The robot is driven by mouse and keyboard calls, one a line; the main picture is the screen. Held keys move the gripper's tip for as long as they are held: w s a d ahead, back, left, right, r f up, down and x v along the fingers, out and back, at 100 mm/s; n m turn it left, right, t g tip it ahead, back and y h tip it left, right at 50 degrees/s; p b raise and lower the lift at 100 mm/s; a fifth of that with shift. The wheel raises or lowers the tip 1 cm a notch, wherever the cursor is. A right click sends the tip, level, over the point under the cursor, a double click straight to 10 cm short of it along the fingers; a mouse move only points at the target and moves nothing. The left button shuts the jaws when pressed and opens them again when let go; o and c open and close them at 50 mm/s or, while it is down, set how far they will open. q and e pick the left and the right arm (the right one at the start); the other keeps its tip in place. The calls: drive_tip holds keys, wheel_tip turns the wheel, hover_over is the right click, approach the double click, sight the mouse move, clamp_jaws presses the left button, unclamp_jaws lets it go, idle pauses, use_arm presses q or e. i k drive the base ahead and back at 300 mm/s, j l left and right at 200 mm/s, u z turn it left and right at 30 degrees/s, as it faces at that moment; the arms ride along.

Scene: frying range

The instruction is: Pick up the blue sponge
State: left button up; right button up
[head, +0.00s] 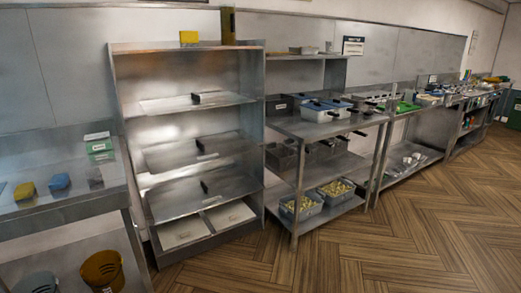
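A blue sponge (59,182) lies on a steel table (85,203) at the left of the head view. It is near the middle of the table top, close to a yellow sponge (25,191) on its left. Nothing touches it that I can see. Neither of my grippers shows in this view.
A green and white box (99,146) stands behind on the table. An orange bucket (103,270) and a grey bucket (37,282) are below. A tall steel shelf unit (190,113) stands right of the table. The wooden floor (400,240) at the right is clear.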

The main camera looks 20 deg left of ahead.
sight(60, 181)
drive_tip(key=i+j+u, duration=0.1)
drive_tip(key=i+u, duration=0.55)
drive_tip(key=u, duration=0.15)
drive_tip(key=i+l+u, duration=0.15)
drive_tip(key=i+u, duration=0.6)
drive_tip(key=i+l+u, duration=0.15)
drive_tip(key=u, duration=0.15)
drive_tip(key=i+l+u, duration=0.35)
drive_tip(key=j, duration=0.1)
